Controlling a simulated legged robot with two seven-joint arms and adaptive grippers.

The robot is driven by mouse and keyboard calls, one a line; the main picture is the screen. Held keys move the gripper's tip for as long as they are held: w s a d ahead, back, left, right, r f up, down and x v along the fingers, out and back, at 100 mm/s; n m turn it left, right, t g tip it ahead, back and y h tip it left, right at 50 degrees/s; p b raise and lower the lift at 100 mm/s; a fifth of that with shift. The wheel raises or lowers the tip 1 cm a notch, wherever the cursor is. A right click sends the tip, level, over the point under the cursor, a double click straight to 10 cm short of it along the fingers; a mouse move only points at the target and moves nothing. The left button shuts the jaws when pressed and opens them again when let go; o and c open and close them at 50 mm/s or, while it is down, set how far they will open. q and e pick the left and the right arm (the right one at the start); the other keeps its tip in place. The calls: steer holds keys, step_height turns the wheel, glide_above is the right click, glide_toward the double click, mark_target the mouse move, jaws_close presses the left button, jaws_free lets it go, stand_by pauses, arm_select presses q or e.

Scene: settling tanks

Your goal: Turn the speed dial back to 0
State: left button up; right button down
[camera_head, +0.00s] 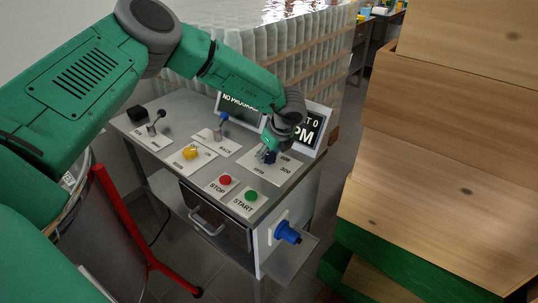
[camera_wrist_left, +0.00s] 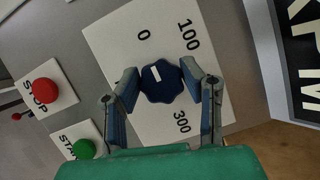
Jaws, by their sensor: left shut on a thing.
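The speed dial (camera_wrist_left: 162,84) is a dark blue, lobed knob on a white plate (camera_wrist_left: 122,47) marked 0, 100 and 300 in the left wrist view. Its white mark slants to the upper left, roughly towards the 0. My left gripper (camera_wrist_left: 162,85) is shut on the dial, with one finger at each side. In the head view my left gripper (camera_head: 267,155) reaches down onto the dial plate (camera_head: 262,172) at the console's right, where its fingers hide most of the dial. My right gripper is not in view.
The grey console (camera_head: 165,112) also carries a red STOP button (camera_head: 225,180), a green START button (camera_head: 251,195), a yellow knob (camera_head: 190,153) and a lever (camera_head: 153,128). An RPM sign (camera_head: 313,127) stands close behind the dial. Wooden crates (camera_head: 440,190) stand at the right.

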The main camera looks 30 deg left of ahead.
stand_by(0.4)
arm_select(q)
steer(key=o, duration=1.1)
steer(key=shift+o, duration=0.2)
steer(key=shift+f, duration=0.1)
steer(key=shift+d+r, duration=0.2)
steer(key=shift+r, duration=0.25)
steer(key=v, duration=1.1)
steer(key=shift+w, duration=0.15)
steer(key=shift+f, duration=0.1)
